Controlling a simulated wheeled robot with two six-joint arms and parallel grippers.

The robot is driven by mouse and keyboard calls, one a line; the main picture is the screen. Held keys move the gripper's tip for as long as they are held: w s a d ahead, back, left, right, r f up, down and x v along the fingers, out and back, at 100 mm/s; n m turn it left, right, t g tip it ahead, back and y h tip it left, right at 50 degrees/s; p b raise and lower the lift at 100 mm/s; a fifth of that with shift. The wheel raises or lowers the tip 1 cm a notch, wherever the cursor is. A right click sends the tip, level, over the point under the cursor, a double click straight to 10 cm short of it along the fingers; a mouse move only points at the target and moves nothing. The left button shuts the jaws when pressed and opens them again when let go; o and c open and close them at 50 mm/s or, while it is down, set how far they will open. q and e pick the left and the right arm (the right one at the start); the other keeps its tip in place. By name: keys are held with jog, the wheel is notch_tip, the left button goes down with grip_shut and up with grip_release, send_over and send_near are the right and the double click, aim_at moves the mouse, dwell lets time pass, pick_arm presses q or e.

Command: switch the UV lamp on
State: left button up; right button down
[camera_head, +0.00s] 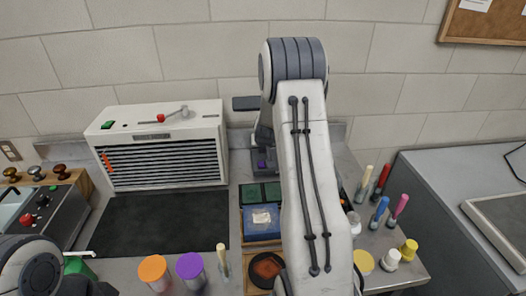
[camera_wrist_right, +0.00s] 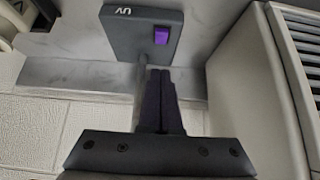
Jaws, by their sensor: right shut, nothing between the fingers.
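The UV lamp's dark base (camera_wrist_right: 142,37) fills the upper middle of the right wrist view, with the letters UV upside down. A purple rocker switch (camera_wrist_right: 161,35) sits on it. The lamp's post rises beside my fingers. My right gripper (camera_wrist_right: 160,72) is shut and empty, its fingertips pointing toward the switch with a gap seeming to remain. In the head view the purple switch (camera_head: 261,163) shows small, and the dark lamp head (camera_head: 246,103) is left of my right arm, which hides part of the lamp. No glow shows.
A white slatted cabinet (camera_head: 160,121) with a lever stands left of the lamp. Orange-lidded (camera_head: 153,268) and purple-lidded (camera_head: 190,265) jars stand in front. Several brushes and small jars are right of my arm. The dark mat (camera_head: 150,222) is clear.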

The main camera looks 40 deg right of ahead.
aim_at(261, 164)
jog(key=x, duration=0.4)
jog(key=shift+f, duration=0.15)
notch_tip(261, 164, down, 2)
jog(key=b, duration=0.3)
jog(key=shift+f, duration=0.2)
jog(key=shift+s+f+b, duration=0.1)
jog(key=shift+f+b, duration=0.65)
jog(key=shift+b, duration=0.05)
jog(key=shift+a, duration=0.1)
